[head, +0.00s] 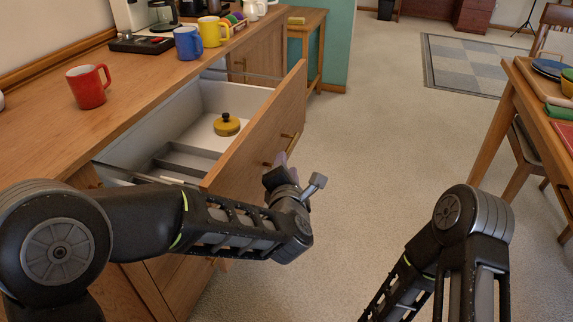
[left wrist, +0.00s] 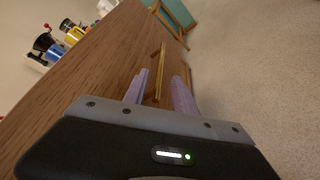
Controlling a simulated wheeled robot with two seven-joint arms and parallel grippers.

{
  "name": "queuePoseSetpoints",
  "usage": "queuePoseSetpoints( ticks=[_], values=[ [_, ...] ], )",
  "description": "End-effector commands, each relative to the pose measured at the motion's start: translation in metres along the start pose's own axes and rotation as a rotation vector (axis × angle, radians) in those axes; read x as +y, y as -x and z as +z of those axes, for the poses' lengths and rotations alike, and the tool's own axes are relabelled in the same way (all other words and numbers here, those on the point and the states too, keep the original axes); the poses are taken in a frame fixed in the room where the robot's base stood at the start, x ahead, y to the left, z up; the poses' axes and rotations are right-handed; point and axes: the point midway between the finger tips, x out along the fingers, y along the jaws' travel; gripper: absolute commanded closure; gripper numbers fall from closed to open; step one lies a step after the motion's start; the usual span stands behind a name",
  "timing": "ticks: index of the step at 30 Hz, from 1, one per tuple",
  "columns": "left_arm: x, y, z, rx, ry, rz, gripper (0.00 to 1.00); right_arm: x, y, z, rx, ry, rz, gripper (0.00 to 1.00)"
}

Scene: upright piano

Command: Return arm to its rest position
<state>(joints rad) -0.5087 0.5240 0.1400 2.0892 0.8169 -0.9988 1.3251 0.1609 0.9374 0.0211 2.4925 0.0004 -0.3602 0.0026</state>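My left gripper (head: 279,162) is by the front of a pulled-out wooden drawer (head: 262,130), close to its brass handle (head: 291,138). In the left wrist view the two pale purple fingers (left wrist: 161,92) stand apart. The brass handle (left wrist: 159,72) shows in line with the gap between them; I cannot tell if they touch it. My left arm reaches across in front of the drawer. My right arm (head: 450,240) hangs at the lower right, and its gripper is out of view.
The drawer holds a yellow lidded pot (head: 227,125) and a grey divider (head: 182,162). A red mug (head: 89,87), a blue mug (head: 188,43) and a yellow mug (head: 212,31) stand on the counter (head: 130,85). Carpet (head: 380,130) is clear right of the drawer; a table (head: 530,110) stands far right.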

Motion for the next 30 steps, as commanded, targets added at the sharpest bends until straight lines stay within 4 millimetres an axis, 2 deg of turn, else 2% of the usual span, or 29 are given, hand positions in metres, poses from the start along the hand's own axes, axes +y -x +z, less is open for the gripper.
queuePoseSetpoints(
  ticks=[7, 11, 14, 17, 18, 20, 21, 23, 24, 27, 30],
  values=[
    [0.000, 0.000, 0.000, 0.000, -0.016, -0.001, 0.67, 0.000, 0.000, 0.000, 0.000, 0.000, 0.000, 0.64],
    [-0.005, 0.000, 0.003, -0.013, -0.109, -0.021, 0.67, 0.000, 0.000, 0.000, 0.000, 0.000, 0.000, 0.64],
    [-0.023, 0.003, 0.011, -0.073, -0.299, -0.072, 0.67, 0.000, 0.000, 0.000, 0.000, 0.000, 0.000, 0.64],
    [-0.071, 0.014, 0.011, -0.192, -0.635, -0.174, 0.67, 0.000, 0.000, 0.000, 0.000, 0.000, 0.000, 0.64],
    [-0.099, 0.018, -0.004, -0.242, -0.794, -0.233, 0.67, 0.000, 0.000, 0.000, 0.000, 0.000, 0.000, 0.64],
    [-0.138, 0.025, -0.034, -0.314, -1.000, -0.324, 0.67, 0.000, 0.000, 0.000, 0.000, 0.000, 0.000, 0.64],
    [-0.163, 0.031, -0.056, -0.364, -1.121, -0.385, 0.67, 0.000, 0.000, 0.000, 0.000, 0.000, 0.000, 0.64],
    [-0.197, 0.045, -0.090, -0.443, -1.273, -0.477, 0.67, 0.000, 0.000, 0.000, 0.000, 0.000, 0.000, 0.64],
    [-0.217, 0.056, -0.115, -0.497, -1.357, -0.538, 0.67, 0.000, 0.000, 0.000, 0.000, 0.000, 0.000, 0.64],
    [-0.262, 0.091, -0.172, -0.636, -1.509, -0.687, 0.67, 0.000, 0.000, 0.000, 0.001, 0.000, 0.000, 0.64],
    [-0.294, 0.128, -0.220, -0.760, -1.580, -0.812, 0.67, 0.000, 0.000, 0.000, 0.000, 0.000, 0.000, 0.64]
  ],
)
